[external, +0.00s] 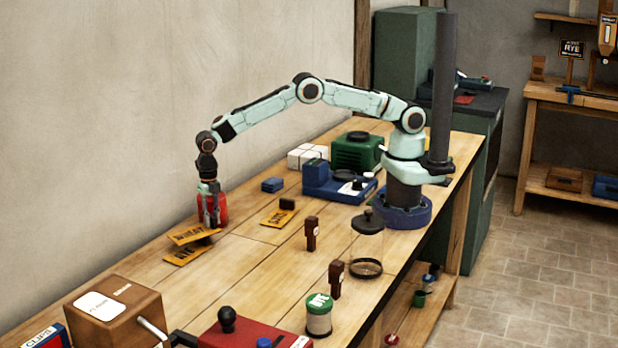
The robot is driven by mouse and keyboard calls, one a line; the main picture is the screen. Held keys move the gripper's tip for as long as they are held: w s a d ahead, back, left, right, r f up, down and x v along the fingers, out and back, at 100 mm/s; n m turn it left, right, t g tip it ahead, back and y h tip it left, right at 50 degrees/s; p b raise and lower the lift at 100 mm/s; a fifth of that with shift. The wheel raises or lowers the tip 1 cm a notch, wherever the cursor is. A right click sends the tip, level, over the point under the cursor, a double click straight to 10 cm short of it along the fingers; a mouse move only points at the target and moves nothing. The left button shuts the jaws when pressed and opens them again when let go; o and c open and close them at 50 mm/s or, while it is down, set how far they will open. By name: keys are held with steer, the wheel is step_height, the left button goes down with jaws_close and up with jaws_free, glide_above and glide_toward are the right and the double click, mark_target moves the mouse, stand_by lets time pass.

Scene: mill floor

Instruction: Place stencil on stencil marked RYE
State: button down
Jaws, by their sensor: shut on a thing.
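My gripper (211,224) points down at the left of the bench and is shut on a yellow stencil (187,235) marked WHEAT. The fingers are at its right end, and the exact grip is too small to make out. The stencil marked RYE (183,256), also yellow, lies on the bench just below the WHEAT stencil in the picture and is partly covered by it. The WHEAT stencil looks slightly above it; I cannot tell whether they touch. A third yellow stencil (277,218) lies flat to the right, its lettering unclear.
A red object (222,205) stands right behind my gripper. A small black block (287,203) and a blue block (272,185) are nearby. Brown wooden posts (311,234), a glass jar (367,245) and a wooden box (113,312) stand around.

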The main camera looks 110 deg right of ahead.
steer(key=shift+f, duration=0.1)
steer(key=c, duration=1)
jaws_free()
steer(key=shift+c, duration=0.2)
steer(key=s+r+m, duration=0.2)
steer(key=s+r, duration=0.1)
steer(key=r, duration=0.7)
steer(key=s+r+m, duration=0.2)
steer(key=s+r, duration=0.2)
steer(key=r, duration=0.6)
steer(key=s+a+r+m, duration=0.1)
steer(key=s+r+m, duration=0.4)
steer(key=s, duration=0.5)
steer(key=s+f+m, duration=0.2)
steer(key=s+m, duration=0.4)
steer(key=s, duration=0.5)
steer(key=s+a+f+m, duration=0.1)
steer(key=s+f+m, duration=0.2)
steer(key=s, duration=0.9)
steer(key=m, duration=0.3)
steer(key=shift+a+y, duration=0.2)
steer(key=shift+y, duration=0.2)
